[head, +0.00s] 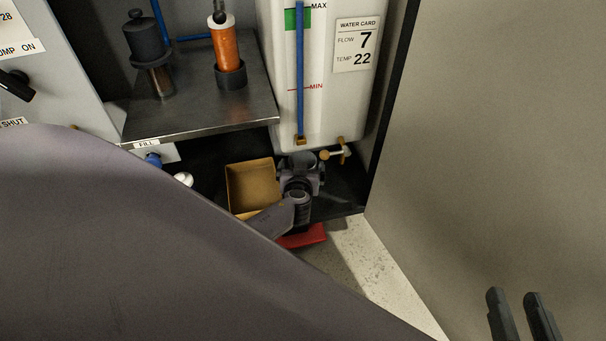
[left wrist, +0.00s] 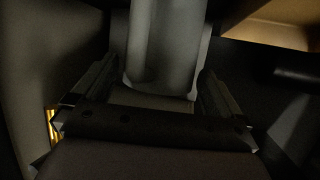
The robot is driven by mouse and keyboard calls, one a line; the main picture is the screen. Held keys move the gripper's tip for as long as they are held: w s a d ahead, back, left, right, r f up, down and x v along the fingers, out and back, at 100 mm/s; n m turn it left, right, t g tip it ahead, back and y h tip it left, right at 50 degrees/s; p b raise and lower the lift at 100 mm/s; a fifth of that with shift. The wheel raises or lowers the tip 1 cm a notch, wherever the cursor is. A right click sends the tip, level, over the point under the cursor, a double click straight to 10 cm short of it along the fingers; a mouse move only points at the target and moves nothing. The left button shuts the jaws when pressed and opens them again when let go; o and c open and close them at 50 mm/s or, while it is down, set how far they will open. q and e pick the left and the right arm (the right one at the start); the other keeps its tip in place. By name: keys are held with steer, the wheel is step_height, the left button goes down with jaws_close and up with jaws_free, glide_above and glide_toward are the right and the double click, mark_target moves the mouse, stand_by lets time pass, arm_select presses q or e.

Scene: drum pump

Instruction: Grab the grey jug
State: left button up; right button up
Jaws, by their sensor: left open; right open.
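The grey jug (left wrist: 165,45) stands between the two fingers of my left gripper (left wrist: 160,88) in the left wrist view. The fingers are apart, one on each side of it; I cannot tell if either touches it. In the head view, a small part of the jug (head: 303,159) shows under the white tank, behind my left wrist (head: 298,190), which hides most of it. My right gripper (head: 518,316) is open and empty at the lower right, far from the jug, in front of a grey panel.
A tan tray (head: 252,187) lies just left of my left wrist. The white tank (head: 340,110) with a brass tap (head: 338,152) hangs above the jug. A metal shelf (head: 200,110) holds an orange cylinder (head: 226,55). A red object (head: 302,237) lies below.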

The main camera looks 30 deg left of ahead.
arm_select(q)
steer(key=c, duration=1.3)
steer(key=shift+r, duration=0.2)
